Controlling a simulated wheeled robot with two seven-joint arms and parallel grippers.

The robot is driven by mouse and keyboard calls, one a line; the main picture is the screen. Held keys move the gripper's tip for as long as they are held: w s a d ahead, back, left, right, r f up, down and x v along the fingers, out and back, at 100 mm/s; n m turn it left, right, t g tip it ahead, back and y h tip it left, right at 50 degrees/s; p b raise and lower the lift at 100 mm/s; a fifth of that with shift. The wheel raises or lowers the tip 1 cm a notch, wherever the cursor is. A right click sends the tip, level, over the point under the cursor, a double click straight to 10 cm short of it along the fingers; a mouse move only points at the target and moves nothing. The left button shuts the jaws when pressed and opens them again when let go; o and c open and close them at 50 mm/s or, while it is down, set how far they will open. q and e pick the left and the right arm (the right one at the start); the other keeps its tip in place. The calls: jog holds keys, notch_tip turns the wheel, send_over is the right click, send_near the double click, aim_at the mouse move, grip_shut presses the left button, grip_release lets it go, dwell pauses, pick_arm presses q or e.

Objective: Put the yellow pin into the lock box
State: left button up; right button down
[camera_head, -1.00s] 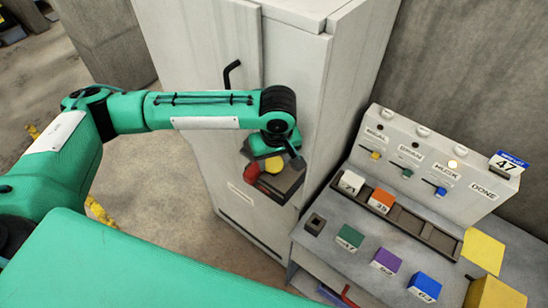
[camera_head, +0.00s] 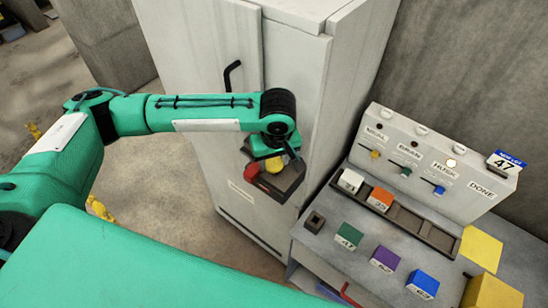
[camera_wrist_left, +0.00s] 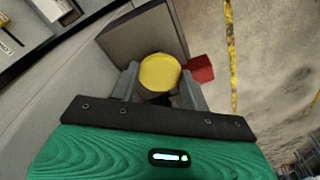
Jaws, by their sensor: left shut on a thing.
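The yellow pin (camera_head: 275,165) has a round yellow head and sits between the fingers of my left gripper (camera_head: 284,158). In the left wrist view the yellow head (camera_wrist_left: 160,72) lies between the two grey fingers of the shut gripper (camera_wrist_left: 160,88). A dark box (camera_head: 286,181), apparently the lock box, is fixed to the side of the pale cabinet just below the gripper. A red part (camera_head: 253,169) sticks out at its left; it also shows in the wrist view (camera_wrist_left: 200,69). The fingers hide the pin's lower end, so I cannot tell whether it is inside.
The tall pale cabinet (camera_head: 225,130) stands behind the gripper. At right is a grey console (camera_head: 440,160) with sliders, a slotted rack (camera_head: 420,226) and numbered blocks, including green (camera_head: 349,236), purple (camera_head: 385,258) and blue (camera_head: 423,284). Open floor lies left of the cabinet.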

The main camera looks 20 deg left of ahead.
aim_at(276, 168)
pick_arm(q)
jog(key=shift+f, duration=0.35)
jog(key=o, duration=0.8)
jog(key=shift+r, duration=0.1)
jog(key=shift+s+d+r+p, duration=0.15)
jog(key=shift+r+p, duration=0.65)
jog(key=shift+r, duration=0.5)
jog(key=shift+s+d+r, duration=0.1)
jog(key=shift+s+r, duration=0.05)
jog(key=shift+r, duration=1.2)
jog(key=shift+s+d+r, duration=0.1)
jog(key=shift+r, duration=1.25)
jog(key=shift+s+d+r, duration=0.1)
jog(key=shift+s+r, duration=0.05)
jog(key=shift+r, duration=1.2)
